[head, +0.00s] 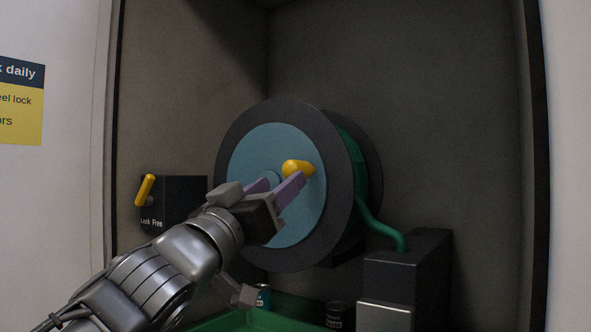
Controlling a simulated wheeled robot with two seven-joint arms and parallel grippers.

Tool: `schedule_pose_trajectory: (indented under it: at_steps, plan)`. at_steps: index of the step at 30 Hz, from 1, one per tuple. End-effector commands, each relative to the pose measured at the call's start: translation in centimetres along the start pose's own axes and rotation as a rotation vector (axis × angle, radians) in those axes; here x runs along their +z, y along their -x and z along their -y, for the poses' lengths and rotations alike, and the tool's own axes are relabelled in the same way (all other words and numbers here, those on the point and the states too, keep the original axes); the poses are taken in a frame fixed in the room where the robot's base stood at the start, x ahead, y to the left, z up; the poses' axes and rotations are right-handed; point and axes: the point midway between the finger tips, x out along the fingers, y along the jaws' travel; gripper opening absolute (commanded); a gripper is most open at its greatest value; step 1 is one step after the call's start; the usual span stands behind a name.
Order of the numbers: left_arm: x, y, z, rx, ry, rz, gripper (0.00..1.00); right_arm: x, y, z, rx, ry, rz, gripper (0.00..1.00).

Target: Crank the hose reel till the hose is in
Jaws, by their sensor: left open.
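The hose reel (240,160) stands in a recess, with a dark rim and a blue-grey face. A yellow crank handle (298,168) sticks out from its face. Green hose (366,205) is wound behind the rim, and a length runs down to a dark box at the right. My left gripper (279,184) is in front of the reel face, its purple fingers open just below and left of the handle. Whether a finger touches the handle I cannot tell. The hose's end is not visible.
A dark lock box (178,203) with a yellow lever (145,190), marked "Lock Free", is on the left. The dark box (409,262) stands at lower right. The recess walls bound both sides.

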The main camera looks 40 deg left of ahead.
Motion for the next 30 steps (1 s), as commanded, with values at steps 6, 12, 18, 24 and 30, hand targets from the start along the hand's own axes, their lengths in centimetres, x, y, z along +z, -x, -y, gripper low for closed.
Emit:
schedule_pose_trajectory:
  at_steps: [6, 12, 18, 24, 30]
  plan:
    - [0.0, -3.1, 0.0, -0.002, -0.002, 0.004, 0.51, 0.1, 0.9, 0.2, 0.003, -0.002, 0.003, 0.36]
    - [0.0, -6.0, 0.0, -0.001, -0.001, 0.002, 0.51, 0.1, 1.5, 0.3, 0.005, -0.003, 0.005, 0.36]
    - [0.0, -7.1, 0.0, 0.001, 0.0, 0.0, 0.51, 0.1, 1.6, 0.3, 0.006, -0.003, 0.006, 0.36]
    - [0.0, -7.1, 0.0, 0.001, 0.001, 0.0, 0.51, 0.1, 1.6, 0.3, 0.006, -0.003, 0.006, 0.36]
    - [0.0, -7.1, 0.0, 0.001, 0.0, 0.0, 0.36, 0.1, 1.6, 0.3, 0.006, -0.003, 0.006, 0.36]
